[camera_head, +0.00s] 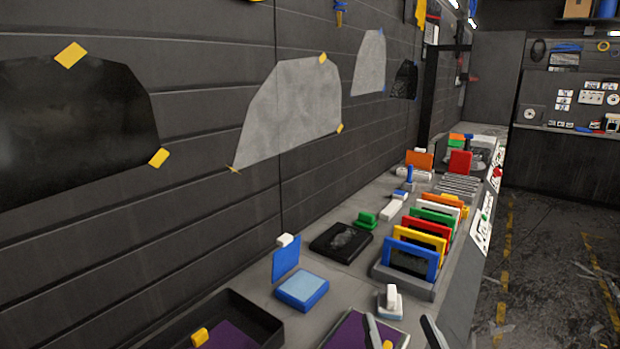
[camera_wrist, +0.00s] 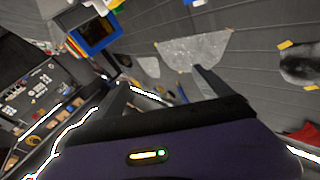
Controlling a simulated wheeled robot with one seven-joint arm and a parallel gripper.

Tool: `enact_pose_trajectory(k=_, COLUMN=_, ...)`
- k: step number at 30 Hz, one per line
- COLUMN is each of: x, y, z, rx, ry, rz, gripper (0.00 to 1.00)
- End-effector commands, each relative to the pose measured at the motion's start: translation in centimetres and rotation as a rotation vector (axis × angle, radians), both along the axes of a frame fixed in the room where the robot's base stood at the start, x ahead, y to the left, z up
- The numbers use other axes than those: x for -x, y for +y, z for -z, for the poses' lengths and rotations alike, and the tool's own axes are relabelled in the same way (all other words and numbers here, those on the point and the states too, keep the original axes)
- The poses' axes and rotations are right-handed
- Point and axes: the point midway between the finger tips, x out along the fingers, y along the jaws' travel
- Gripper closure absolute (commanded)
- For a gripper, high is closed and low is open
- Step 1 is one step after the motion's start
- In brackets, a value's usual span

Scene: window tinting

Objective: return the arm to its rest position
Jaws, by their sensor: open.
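My gripper (camera_head: 403,335) shows at the bottom edge of the head view, with two dark fingers apart over the front of the bench (camera_head: 345,272). It looks empty. A white-handled grey block (camera_head: 390,303) stands on the bench just beyond the fingers in that view. In the wrist view my gripper (camera_wrist: 163,90) points its spread fingers towards the grey panelled wall (camera_wrist: 262,52), and nothing shows held between them. The rest of my arm is hidden in the head view.
A rack of coloured frames (camera_head: 410,262), a blue pad (camera_head: 301,290), a black pad (camera_head: 340,242) and a dark tray (camera_head: 258,318) crowd the bench. Film sheets (camera_head: 290,105) hang on the wall at left. Open floor (camera_head: 545,270) lies to the right.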

Motion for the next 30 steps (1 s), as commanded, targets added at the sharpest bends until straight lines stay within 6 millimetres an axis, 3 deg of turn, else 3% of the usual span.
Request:
enact_pose_trajectory(k=1, x=2.0, y=-0.4, z=1.1, rx=-0.015, ry=0.006, rz=0.025, gripper=0.11)
enact_pose_trajectory(k=6, x=8.2, y=-2.2, z=3.2, rx=-0.032, ry=0.007, rz=0.110, gripper=0.11)
enact_pose_trajectory(k=18, x=23.1, y=-4.8, z=6.5, rx=0.072, ry=0.099, rz=0.204, gripper=0.11)
enact_pose_trajectory(k=24, x=29.8, y=-5.4, z=8.1, rx=0.169, ry=0.223, rz=0.182, gripper=0.11)
enact_pose_trajectory(k=30, x=35.1, y=-5.6, z=10.3, rx=0.231, ry=0.372, rz=0.134, gripper=0.11)
